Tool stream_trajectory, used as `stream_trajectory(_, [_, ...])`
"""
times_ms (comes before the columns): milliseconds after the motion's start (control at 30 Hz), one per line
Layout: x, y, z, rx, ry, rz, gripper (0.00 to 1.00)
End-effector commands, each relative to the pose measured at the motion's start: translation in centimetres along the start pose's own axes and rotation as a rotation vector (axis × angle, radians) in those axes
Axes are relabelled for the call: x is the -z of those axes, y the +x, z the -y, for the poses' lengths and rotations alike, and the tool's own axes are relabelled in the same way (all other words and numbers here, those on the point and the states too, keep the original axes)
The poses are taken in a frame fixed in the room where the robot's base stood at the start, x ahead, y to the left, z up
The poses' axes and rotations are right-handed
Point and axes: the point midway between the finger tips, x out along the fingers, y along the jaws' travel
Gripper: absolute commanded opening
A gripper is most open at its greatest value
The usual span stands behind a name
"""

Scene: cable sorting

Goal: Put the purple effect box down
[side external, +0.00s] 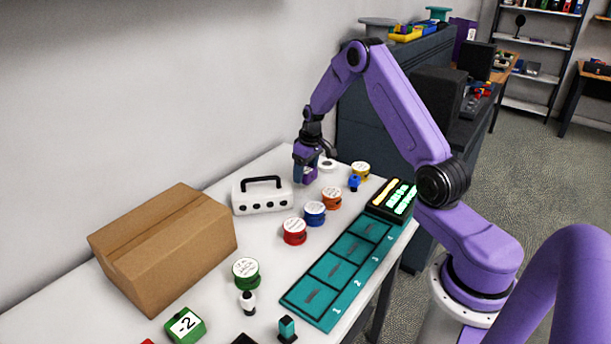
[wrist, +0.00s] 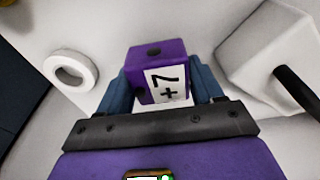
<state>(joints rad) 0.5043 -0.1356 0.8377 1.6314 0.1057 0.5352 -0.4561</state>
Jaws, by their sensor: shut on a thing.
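In the side view my gripper (side external: 306,162) is at the far part of the white table, shut on the purple box (side external: 309,174). The box is beside the right end of the white case with the black handle (side external: 262,196). I cannot tell whether the box touches the table.
A white ring (side external: 327,164) lies close to the gripper. Several coloured spools, among them an orange one (side external: 331,198), stand in front. A teal numbered tray (side external: 338,268) lies along the near edge. A cardboard box (side external: 165,245) fills the left. Bare table lies between case and spools.

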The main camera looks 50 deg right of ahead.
Motion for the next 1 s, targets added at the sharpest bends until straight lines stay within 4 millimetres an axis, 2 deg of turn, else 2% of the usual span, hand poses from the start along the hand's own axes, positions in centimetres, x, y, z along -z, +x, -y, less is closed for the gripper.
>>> stream_trajectory(133, [-0.3,1.6,0.0,0.000,0.000,0.001,0.31])
stream_trajectory(567, [-0.3,2.1,0.0,-0.001,0.000,-0.001,0.31])
stream_trajectory(600, [-0.4,2.1,0.0,0.000,0.000,0.000,0.72])
stream_trajectory(667, [-0.4,2.1,0.0,0.000,0.000,0.000,0.92])
stream_trajectory(1000, [-0.3,1.9,0.0,-0.001,0.000,-0.001,0.92])
